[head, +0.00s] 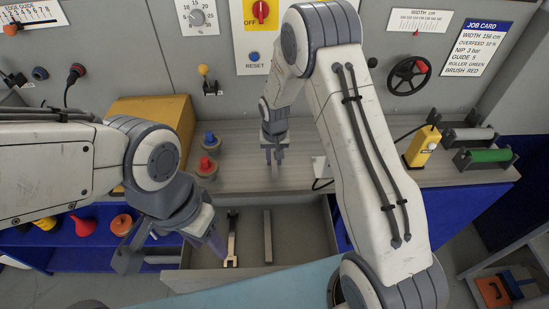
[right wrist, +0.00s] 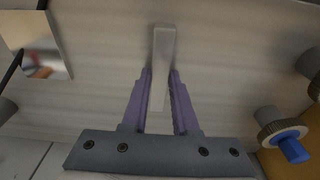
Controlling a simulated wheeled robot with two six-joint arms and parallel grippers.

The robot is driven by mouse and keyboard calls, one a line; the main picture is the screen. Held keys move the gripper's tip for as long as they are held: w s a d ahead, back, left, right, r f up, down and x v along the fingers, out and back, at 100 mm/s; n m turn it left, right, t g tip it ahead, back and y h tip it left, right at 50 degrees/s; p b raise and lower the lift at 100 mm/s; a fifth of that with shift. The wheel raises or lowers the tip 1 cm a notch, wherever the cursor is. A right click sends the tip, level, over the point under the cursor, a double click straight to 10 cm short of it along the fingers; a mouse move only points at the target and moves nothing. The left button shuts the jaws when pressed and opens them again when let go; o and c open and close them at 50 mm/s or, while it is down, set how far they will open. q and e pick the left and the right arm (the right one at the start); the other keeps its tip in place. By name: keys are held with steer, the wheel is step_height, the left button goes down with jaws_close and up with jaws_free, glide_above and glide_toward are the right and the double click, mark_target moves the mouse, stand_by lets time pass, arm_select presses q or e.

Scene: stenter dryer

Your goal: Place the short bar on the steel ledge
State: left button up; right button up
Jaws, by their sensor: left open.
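My right gripper (head: 273,152) points down over the pale steel ledge (head: 235,178) below the control panel. In the right wrist view its purple fingers (right wrist: 161,80) are closed on the two sides of a short, light grey bar (right wrist: 163,50). The bar sticks out past the fingertips. Whether its end touches the ledge is hard to tell. My left gripper (head: 208,238) is open and empty, low at the left edge of the open drawer.
The drawer holds a wrench (head: 231,240) and a longer grey bar (head: 267,237). Red and blue knobs (head: 207,166) stand left of my right gripper. A yellow device (head: 422,147) and a green roller (head: 487,156) are at the right. The ledge's middle is mostly clear.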

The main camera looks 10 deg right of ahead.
mark_target(274, 165)
steer(key=o, duration=0.4)
step_height(274, 165, up, 12)
steer(key=s+b, duration=0.1)
steer(key=s+a+r+n, duration=0.3)
steer(key=s+a+r, duration=0.2)
steer(key=s+a, duration=0.25)
steer(key=s+a+n, duration=0.1)
steer(key=s+n, duration=0.1)
steer(key=s, duration=0.6)
steer(key=s+r+n+g, duration=0.1)
steer(key=s+n, duration=0.1)
steer(key=s, duration=0.6)
steer(key=s+a+r+n+y, duration=0.1)
steer(key=s+n, duration=0.1)
steer(key=s, duration=0.6)
steer(key=shift+a+r+n, duration=0.1)
steer(key=shift+a+n, duration=0.2)
steer(key=shift+a, duration=0.05)
